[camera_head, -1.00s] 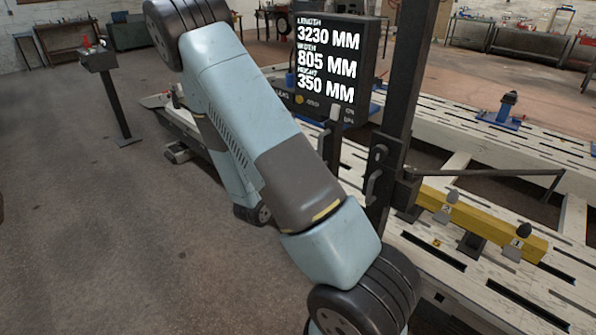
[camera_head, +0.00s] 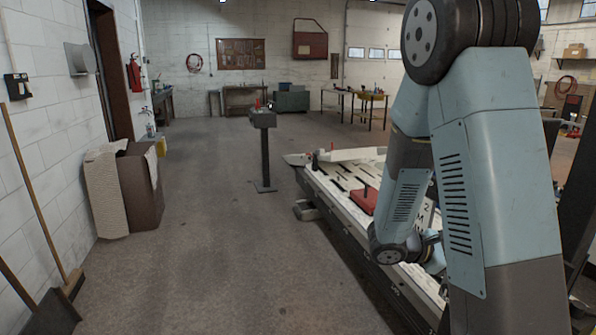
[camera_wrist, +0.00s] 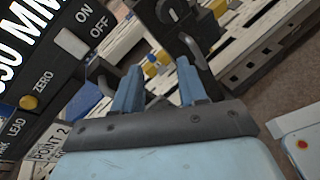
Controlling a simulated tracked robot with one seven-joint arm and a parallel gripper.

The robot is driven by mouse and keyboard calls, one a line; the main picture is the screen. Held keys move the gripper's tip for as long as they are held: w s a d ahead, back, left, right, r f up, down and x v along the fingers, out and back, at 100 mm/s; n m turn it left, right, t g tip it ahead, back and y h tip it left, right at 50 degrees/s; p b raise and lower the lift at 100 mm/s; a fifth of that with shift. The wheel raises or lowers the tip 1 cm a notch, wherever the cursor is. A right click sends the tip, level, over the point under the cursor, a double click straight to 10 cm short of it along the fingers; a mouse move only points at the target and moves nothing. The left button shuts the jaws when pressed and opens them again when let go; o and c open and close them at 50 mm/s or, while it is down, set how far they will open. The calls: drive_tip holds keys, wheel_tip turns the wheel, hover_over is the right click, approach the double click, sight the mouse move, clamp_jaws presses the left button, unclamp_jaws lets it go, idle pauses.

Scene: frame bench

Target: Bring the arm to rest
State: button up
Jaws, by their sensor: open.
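My gripper (camera_wrist: 158,82) shows in the wrist view with its two blue fingers apart and nothing between them. Behind the fingertips are a dark post (camera_wrist: 182,22) with a grey hook handle and, farther off, the slotted bench. The measuring panel (camera_wrist: 50,85), with ON, OFF, ZERO and LEAD marks, is close on the left of the fingers. In the head view my folded arm fills the right side, over the pale frame bench (camera_head: 342,183); its own links hide most of the gripper there.
A red block (camera_head: 363,200) lies on the bench. A pedestal (camera_head: 263,150) stands on the floor beyond the bench's left edge. A brown box (camera_head: 138,187), a broom (camera_head: 35,190) and a fire extinguisher (camera_head: 134,73) are along the left wall.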

drive_tip(key=s+a+r+m+t+y, duration=0.5)
drive_tip(key=s+a+r+m+y, duration=0.8)
drive_tip(key=r, duration=0.5)
drive_tip(key=s+a+y, duration=0.2)
drive_tip(key=a, duration=0.1)
drive_tip(key=shift+t, duration=0.3)
drive_tip(key=shift+a, duration=0.1)
idle(1.8)
